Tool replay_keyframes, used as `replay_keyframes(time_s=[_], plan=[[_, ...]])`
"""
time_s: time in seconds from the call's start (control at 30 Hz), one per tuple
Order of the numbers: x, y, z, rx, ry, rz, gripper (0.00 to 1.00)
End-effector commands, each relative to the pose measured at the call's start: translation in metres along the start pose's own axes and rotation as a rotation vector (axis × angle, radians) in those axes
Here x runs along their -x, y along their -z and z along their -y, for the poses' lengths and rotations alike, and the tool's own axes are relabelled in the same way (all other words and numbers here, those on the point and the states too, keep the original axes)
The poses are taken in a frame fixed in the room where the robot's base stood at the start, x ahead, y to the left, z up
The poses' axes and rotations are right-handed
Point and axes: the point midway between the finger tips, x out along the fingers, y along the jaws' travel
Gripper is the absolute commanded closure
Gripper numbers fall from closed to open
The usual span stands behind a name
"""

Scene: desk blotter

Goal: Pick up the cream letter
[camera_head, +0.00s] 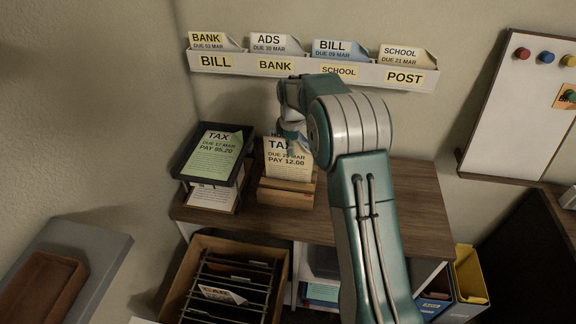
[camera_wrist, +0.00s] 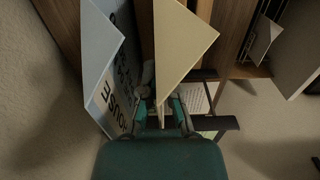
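The cream letter (camera_head: 289,161) stands upright in a wooden holder (camera_head: 286,193) on the desk, marked TAX, due 25 Mar, pay 12.00. In the wrist view the cream letter (camera_wrist: 181,42) rises between my fingers, edge toward the camera. My gripper (camera_head: 291,130) is at the top of the letter in the head view; it also shows in the wrist view (camera_wrist: 163,100). The left finger lies between the cream letter and a blue letter (camera_wrist: 103,62) marked HOUSE.
A dark tray (camera_head: 182,166) with a green TAX letter (camera_head: 217,152) stands left of the holder. A labelled wall rack (camera_head: 306,66) holds several letters behind. A wooden file box (camera_head: 276,300) sits below. The desk right of the holder (camera_head: 418,215) is clear.

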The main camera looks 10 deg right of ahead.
Motion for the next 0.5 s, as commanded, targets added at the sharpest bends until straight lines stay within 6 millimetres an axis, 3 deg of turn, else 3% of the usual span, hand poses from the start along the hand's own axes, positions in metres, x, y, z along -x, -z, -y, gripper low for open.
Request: replay_keyframes(time_s=[0.33, 0.5], plan=[[0.001, 0.0, 0.0, 0.0, 0.0, 0.0, 1.0], [0.014, 0.0, 0.0, 0.0, -0.001, 0.0, 1.0]])
